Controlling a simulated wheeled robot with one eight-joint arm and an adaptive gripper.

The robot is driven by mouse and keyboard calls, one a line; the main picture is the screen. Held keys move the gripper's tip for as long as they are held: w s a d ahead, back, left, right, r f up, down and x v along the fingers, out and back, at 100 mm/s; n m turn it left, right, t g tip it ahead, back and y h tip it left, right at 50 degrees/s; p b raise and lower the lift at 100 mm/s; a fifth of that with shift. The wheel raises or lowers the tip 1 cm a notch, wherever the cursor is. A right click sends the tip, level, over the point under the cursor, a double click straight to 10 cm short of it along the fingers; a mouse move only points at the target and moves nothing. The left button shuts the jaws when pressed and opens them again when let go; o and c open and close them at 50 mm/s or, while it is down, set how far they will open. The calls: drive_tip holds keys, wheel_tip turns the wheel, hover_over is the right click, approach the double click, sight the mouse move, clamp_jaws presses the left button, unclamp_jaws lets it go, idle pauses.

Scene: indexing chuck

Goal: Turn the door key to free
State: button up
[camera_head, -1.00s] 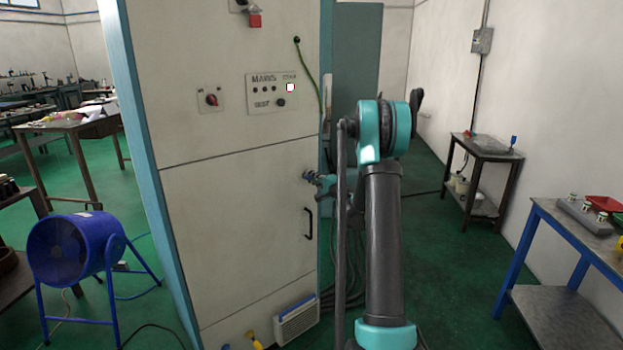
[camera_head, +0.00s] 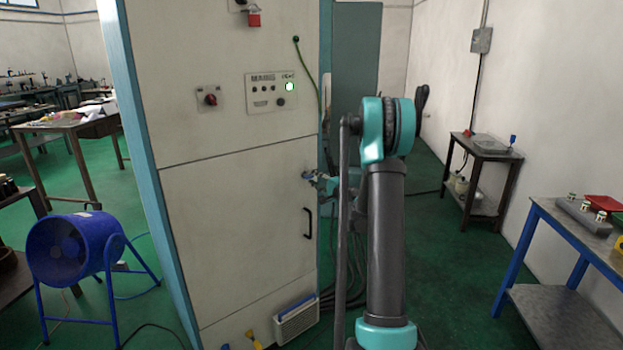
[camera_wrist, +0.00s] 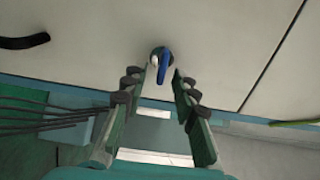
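The door key has a blue bow and sits in a round metal lock (camera_wrist: 158,54) on the cabinet door. In the wrist view the blue key (camera_wrist: 163,68) points down from the lock, slightly tilted. My gripper (camera_wrist: 162,76) is open, with one finger on each side of the key; gaps show between the key and both fingers. In the head view my gripper (camera_head: 316,178) is at the lock on the door's right side, and the key is too small there to read its angle.
The cabinet door (camera_head: 235,230) is closed, with a black handle (camera_head: 307,223) below the lock. Hoses hang beside the cabinet.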

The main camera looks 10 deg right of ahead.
drive_tip(key=v, duration=0.9)
drive_tip(key=shift+s, duration=0.3)
drive_tip(key=shift+d, duration=0.1)
drive_tip(key=s+a+f+n+g+h, duration=0.15)
drive_tip(key=s+a+n+g, duration=0.25)
drive_tip(key=s+a, duration=0.4)
drive_tip(key=s+a+f+n+g, duration=0.3)
drive_tip(key=s+a, duration=0.3)
drive_tip(key=s, duration=0.3)
drive_tip(key=s+d+f+n+g+h, duration=0.1)
drive_tip(key=s+f+n+h, duration=0.1)
drive_tip(key=s, duration=0.6)
drive_tip(key=s+d+f+n+g+h, duration=0.2)
drive_tip(key=s+f, duration=0.1)
drive_tip(key=s, duration=0.5)
drive_tip(key=s+d+f+n+g+h, duration=0.1)
drive_tip(key=s+f+h, duration=0.1)
drive_tip(key=s, duration=0.6)
drive_tip(key=shift+d+f+n+g+h, duration=0.35)
drive_tip(key=shift+d+f+n+g, duration=0.05)
drive_tip(key=shift+f, duration=0.3)
drive_tip(key=shift+o, duration=0.5)
drive_tip(key=shift+w, duration=0.1)
